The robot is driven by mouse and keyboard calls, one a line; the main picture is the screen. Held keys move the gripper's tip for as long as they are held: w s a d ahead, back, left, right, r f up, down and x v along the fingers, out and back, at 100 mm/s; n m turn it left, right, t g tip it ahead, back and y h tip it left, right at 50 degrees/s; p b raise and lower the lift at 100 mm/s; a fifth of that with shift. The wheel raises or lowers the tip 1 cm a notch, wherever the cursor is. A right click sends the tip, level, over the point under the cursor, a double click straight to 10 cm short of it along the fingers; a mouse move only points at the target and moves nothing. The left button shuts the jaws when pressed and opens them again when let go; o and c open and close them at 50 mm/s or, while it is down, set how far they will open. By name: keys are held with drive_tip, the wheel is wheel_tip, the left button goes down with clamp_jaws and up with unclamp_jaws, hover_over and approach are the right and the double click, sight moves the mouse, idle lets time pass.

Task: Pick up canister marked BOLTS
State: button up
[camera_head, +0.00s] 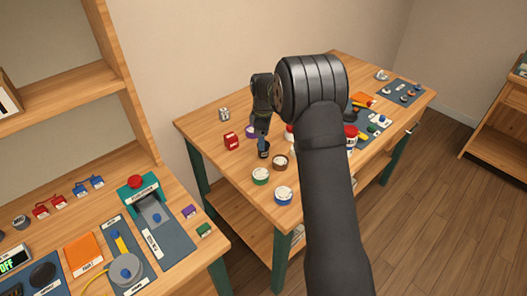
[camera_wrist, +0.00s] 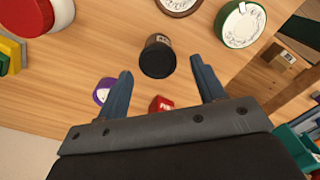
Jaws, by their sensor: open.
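A small dark canister (camera_wrist: 157,57) with a brownish label stands on the wooden table, between the fingertips in the wrist view. Its lettering is too small to read, so I cannot tell if it says BOLTS. In the head view the dark canister (camera_head: 264,151) is just below my gripper (camera_head: 262,137). In the wrist view my gripper (camera_wrist: 161,68) is open, with one blue-grey finger on each side of the canister and gaps visible to both. A small red container (camera_wrist: 161,103) shows between the fingers; in the head view a red container (camera_head: 231,141) is left of my gripper.
Round dials with brown (camera_head: 280,162), green (camera_head: 260,176) and blue (camera_head: 283,195) rims stand in front. A purple-rimmed item (camera_wrist: 102,92) is beside the left finger. A red-and-white canister (camera_wrist: 40,16) is at upper left. My arm hides part of the table.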

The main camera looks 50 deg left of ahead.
drive_tip(key=shift+a+f, duration=0.15)
drive_tip(key=shift+f, duration=2.65)
drive_tip(key=c, duration=0.9)
